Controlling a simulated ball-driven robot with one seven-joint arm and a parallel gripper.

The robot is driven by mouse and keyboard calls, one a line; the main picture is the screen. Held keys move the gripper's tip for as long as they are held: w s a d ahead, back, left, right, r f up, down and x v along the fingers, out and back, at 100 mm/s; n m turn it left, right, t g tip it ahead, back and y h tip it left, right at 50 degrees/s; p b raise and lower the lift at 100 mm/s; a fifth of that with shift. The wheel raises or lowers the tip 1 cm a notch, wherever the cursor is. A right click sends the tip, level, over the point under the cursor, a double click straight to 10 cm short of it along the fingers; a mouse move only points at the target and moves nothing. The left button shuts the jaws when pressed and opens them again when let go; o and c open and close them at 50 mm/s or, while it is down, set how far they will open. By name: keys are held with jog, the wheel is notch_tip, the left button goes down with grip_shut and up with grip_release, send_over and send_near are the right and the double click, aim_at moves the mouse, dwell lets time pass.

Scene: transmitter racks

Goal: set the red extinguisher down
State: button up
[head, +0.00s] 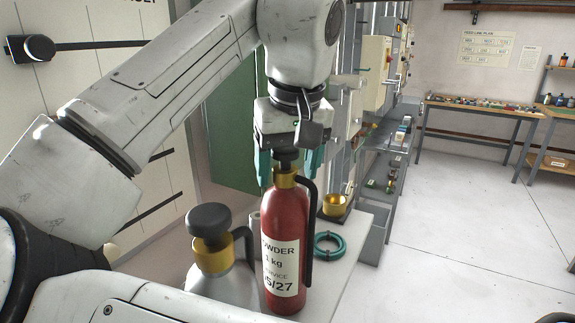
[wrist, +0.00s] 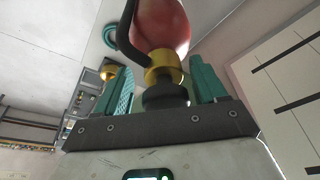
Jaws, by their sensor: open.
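The red extinguisher (head: 285,225) stands upright on a pale bench top (head: 345,262) in the head view, with a white label, a brass collar and a black cap and handle. My gripper (head: 287,165) is above it, pointing down, with its teal fingers apart on either side of the cap. In the wrist view the extinguisher (wrist: 160,25) shows between the open fingers of my gripper (wrist: 165,85), with gaps beside the brass collar. The extinguisher's foot meets the bench low in the head view; the exact contact is hard to see.
A grey bottle with a black cap (head: 210,235) stands close on the left. A teal ring (head: 328,244) and a brass cup on a dark base (head: 335,205) lie to the right and behind. Racks stand behind the bench. The floor (head: 480,230) at right is clear.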

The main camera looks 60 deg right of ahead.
jog(key=v, duration=1.2)
